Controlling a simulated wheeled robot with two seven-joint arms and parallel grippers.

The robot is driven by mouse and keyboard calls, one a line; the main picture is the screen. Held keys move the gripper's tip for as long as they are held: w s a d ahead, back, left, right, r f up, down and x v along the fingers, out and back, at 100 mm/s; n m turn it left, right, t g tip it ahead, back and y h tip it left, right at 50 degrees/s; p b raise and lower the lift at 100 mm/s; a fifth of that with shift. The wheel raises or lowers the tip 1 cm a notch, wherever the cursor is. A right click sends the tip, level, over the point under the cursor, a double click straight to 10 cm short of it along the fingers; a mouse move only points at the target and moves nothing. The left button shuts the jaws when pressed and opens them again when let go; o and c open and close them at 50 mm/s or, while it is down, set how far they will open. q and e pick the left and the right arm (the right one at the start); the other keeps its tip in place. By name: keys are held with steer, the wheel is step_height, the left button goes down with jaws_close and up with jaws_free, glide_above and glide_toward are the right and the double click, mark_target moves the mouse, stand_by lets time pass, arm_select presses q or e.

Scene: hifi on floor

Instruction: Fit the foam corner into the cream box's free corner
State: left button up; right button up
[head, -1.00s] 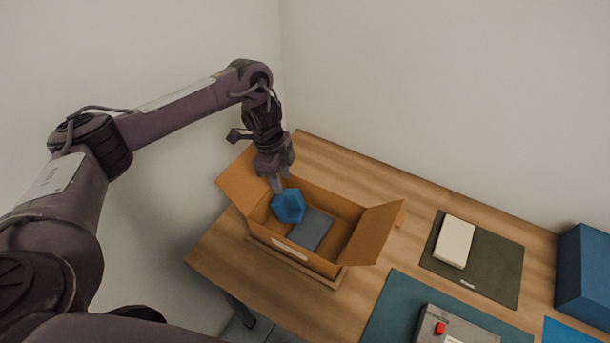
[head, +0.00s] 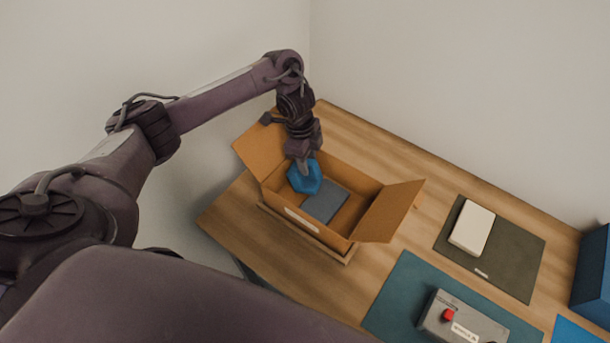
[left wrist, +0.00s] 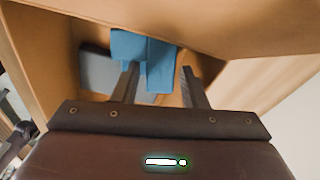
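The blue foam corner (head: 304,177) is inside the open tan carton (head: 375,186), at its back left end, beside a dark grey flat piece (head: 326,203). A small cream box (head: 472,228) lies on a dark mat to the right. My left gripper (head: 303,166) points down into the carton at the foam. In the left wrist view its two fingers (left wrist: 158,80) stand apart, with part of the blue foam (left wrist: 160,65) showing between them and narrow gaps at the sides. Whether the foam touches the carton floor is hidden. My right gripper is not in view.
The carton's flaps stand open, and its walls rise close around my left gripper. A grey device with a red button (head: 448,315) lies on a teal mat (head: 397,292). A blue bin (head: 592,277) stands at the far right. Bare wooden table (head: 425,165) lies behind the carton.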

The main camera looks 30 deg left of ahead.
arm_select(q)
steer(key=c, duration=0.8)
jaws_close()
steer(key=shift+r, duration=0.2)
